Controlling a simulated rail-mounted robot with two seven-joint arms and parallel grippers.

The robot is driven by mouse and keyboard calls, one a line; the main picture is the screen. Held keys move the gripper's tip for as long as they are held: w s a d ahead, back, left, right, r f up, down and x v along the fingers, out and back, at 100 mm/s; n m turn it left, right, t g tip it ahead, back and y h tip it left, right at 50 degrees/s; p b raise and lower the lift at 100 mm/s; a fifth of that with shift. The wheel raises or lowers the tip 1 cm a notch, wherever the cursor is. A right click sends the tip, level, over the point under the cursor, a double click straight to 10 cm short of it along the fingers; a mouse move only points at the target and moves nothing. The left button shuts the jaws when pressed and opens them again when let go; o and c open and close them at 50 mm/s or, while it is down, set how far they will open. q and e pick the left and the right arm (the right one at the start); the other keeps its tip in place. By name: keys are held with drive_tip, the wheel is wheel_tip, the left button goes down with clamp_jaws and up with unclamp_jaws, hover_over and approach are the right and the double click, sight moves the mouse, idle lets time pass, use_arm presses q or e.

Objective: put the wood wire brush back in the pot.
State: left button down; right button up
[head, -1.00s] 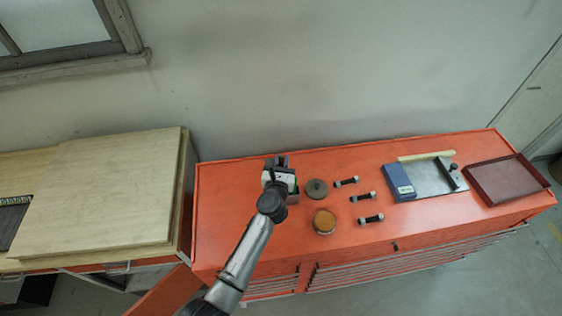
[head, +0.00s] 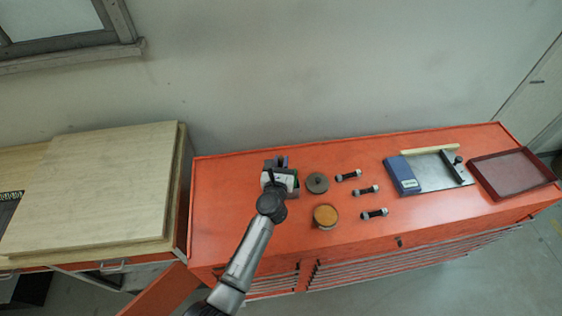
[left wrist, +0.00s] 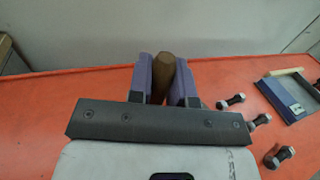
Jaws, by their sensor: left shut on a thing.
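My left gripper (head: 280,162) is over the left part of the orange cabinet top. In the left wrist view its two purple-grey fingers (left wrist: 163,80) are shut on a brown wooden piece, which looks like the handle of the wood wire brush (left wrist: 163,70). The brush's bristles are hidden. A round pot (head: 325,217) with an orange-brown top stands to the right of and in front of the gripper; I cannot tell if it is the brush's pot. A small green patch shows beside the gripper, mostly hidden by it. My right gripper is not in view.
A grey round disc (head: 317,183) lies right of the gripper. Several bolts (head: 366,190) lie further right. Beyond are a blue box (head: 403,177), a metal plate (head: 440,176) and a dark red tray (head: 510,174). A wall stands behind. The cabinet's left end (head: 222,215) is clear.

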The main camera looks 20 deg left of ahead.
use_arm(q)
drive_tip(key=shift+f+b, duration=2.6)
drive_tip(key=shift+f, duration=0.5)
drive_tip(key=c, duration=1)
unclamp_jaws()
drive_tip(key=shift+o, duration=0.2)
